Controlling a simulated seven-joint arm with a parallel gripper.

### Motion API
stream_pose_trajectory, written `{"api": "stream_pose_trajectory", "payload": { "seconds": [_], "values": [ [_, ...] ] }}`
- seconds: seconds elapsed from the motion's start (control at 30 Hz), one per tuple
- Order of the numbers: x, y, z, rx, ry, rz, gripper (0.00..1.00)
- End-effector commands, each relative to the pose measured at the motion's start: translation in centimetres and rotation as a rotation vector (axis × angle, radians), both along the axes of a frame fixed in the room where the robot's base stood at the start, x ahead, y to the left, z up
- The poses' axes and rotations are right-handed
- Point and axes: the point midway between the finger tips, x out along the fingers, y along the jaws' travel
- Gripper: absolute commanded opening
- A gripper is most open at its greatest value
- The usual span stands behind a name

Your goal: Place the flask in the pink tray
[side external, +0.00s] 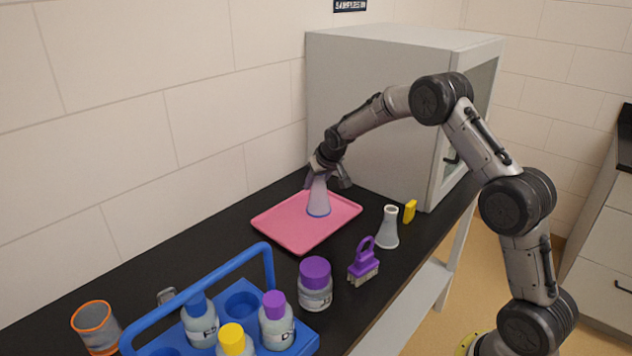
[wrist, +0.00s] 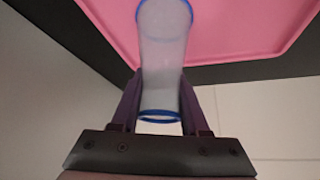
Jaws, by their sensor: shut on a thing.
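My gripper (side external: 322,178) is shut on a translucent flask with blue rims (side external: 318,199), near its narrow upper end. The flask is upright, with its wide base over the pink tray (side external: 278,228); I cannot tell whether the base touches it. In the wrist view, the flask (wrist: 163,60) sits between the fingers of my gripper (wrist: 160,95), its wide blue-rimmed end against the pink tray (wrist: 245,30). The tray lies flat on the black counter and is otherwise empty.
A second, greyish conical flask (side external: 388,230) stands right of the tray, near a yellow object (side external: 410,211). A purple brush (side external: 364,262), a purple-lidded jar (side external: 315,286), a blue bottle carrier (side external: 200,285) and an orange-rimmed beaker (side external: 97,328) stand in front. A grey cabinet (side external: 375,110) stands behind.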

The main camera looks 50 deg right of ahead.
Motion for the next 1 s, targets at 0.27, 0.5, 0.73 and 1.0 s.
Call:
{"api": "stream_pose_trajectory", "payload": {
  "seconds": [0.27, 0.5, 0.73, 1.0],
  "values": [
    [0.0, 0.0, 0.0, 0.0, 0.0, 0.0, 0.75],
    [0.0, 0.0, 0.2, 0.0, -0.001, 0.0, 0.75],
    [-1.4, 0.6, 2.8, 0.0, -0.003, 0.0, 0.75],
    [-4.2, 1.7, 7.5, 0.0, -0.003, 0.001, 0.75]
  ]
}}
